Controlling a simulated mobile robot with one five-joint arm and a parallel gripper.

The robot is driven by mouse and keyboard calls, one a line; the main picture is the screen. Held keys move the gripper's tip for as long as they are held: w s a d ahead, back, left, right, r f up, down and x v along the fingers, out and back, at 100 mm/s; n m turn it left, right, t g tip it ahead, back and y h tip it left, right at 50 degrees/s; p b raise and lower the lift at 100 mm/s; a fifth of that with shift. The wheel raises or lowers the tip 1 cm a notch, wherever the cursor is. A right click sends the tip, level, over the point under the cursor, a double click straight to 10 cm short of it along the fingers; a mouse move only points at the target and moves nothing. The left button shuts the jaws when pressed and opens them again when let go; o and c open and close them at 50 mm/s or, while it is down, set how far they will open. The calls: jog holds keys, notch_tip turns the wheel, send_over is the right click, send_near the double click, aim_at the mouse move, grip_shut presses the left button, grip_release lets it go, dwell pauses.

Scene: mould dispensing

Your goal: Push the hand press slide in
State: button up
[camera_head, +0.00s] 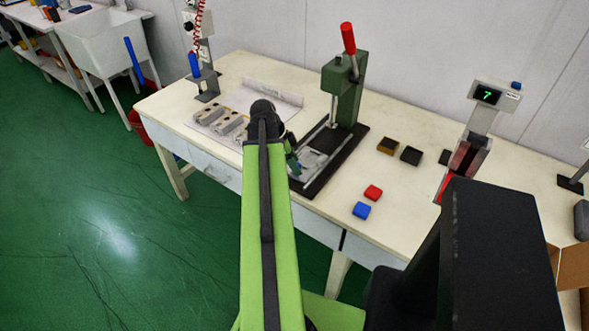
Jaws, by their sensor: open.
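The green hand press (347,92) with a red-tipped lever stands on a black base plate toward the back of the table. Its slide (312,159), a light grey piece between rails, sits at the front of that base, out in front of the press column. My gripper (294,162) is at the left front side of the slide, mostly hidden behind my green arm. I see only a small dark green part of it; it is open. I cannot tell whether it touches the slide.
Grey moulds (224,122) lie left of my arm. A display stand (486,94) reading 7 stands further right. The table (330,215) has bare space around the blocks.

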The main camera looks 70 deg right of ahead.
grip_shut()
dwell(0.4)
dwell(1.0)
